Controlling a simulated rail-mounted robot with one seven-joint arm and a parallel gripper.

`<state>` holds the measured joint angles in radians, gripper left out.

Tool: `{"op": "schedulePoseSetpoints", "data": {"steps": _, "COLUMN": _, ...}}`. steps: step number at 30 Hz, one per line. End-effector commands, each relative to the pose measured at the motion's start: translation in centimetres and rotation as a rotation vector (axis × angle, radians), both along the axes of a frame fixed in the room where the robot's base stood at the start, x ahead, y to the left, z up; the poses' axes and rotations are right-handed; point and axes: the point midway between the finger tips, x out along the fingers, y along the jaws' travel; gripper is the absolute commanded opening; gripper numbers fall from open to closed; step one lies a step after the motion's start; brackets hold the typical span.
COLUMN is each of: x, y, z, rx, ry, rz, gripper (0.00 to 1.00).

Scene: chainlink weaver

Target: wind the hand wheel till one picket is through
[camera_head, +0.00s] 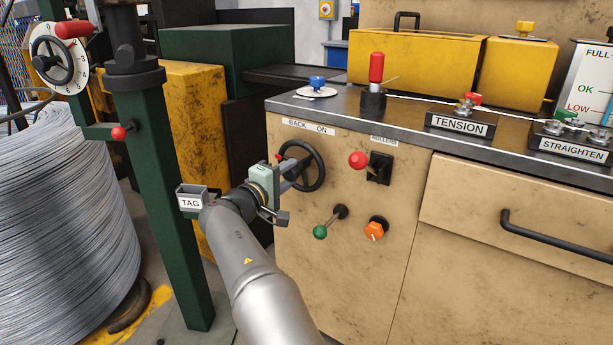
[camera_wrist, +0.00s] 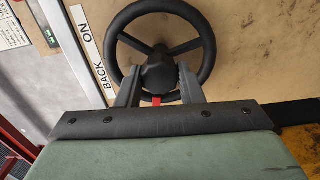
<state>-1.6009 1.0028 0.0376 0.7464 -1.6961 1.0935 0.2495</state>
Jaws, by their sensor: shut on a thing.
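The black hand wheel (camera_head: 322,168) stands out from the beige machine panel under the BACK / ON label (camera_head: 308,127). In the wrist view its round rim (camera_wrist: 210,45), spokes and central hub (camera_wrist: 158,72) show face on. My gripper (camera_head: 291,178) reaches the wheel from the left. In the wrist view the gripper's two grey fingers (camera_wrist: 158,82) stand on both sides of the hub, shut on the wheel. A red mark (camera_wrist: 157,100) shows between the fingers. The exact contact of the fingertips is partly hidden. No picket can be made out.
A green post (camera_head: 165,210) and a large wire coil (camera_head: 60,210) stand left of my arm. The steel top (camera_head: 410,120) lies above.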

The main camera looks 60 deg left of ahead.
Motion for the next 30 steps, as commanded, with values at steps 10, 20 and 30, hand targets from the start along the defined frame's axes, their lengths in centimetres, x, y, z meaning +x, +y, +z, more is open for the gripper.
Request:
{"op": "schedulePoseSetpoints", "data": {"steps": 10, "x": -1.24, "y": 0.46, "z": -0.05, "rx": 0.034, "ry": 0.022, "rz": 0.012, "gripper": 0.00}}
{"op": "schedulePoseSetpoints", "data": {"steps": 20, "x": -1.22, "y": 0.46, "z": -0.03, "rx": 0.033, "ry": 0.021, "rz": 0.012, "gripper": 0.51}}
{"op": "schedulePoseSetpoints", "data": {"steps": 30, "x": -1.23, "y": 0.38, "z": -0.08, "rx": 0.033, "ry": 0.021, "rz": 0.011, "gripper": 0.56}}
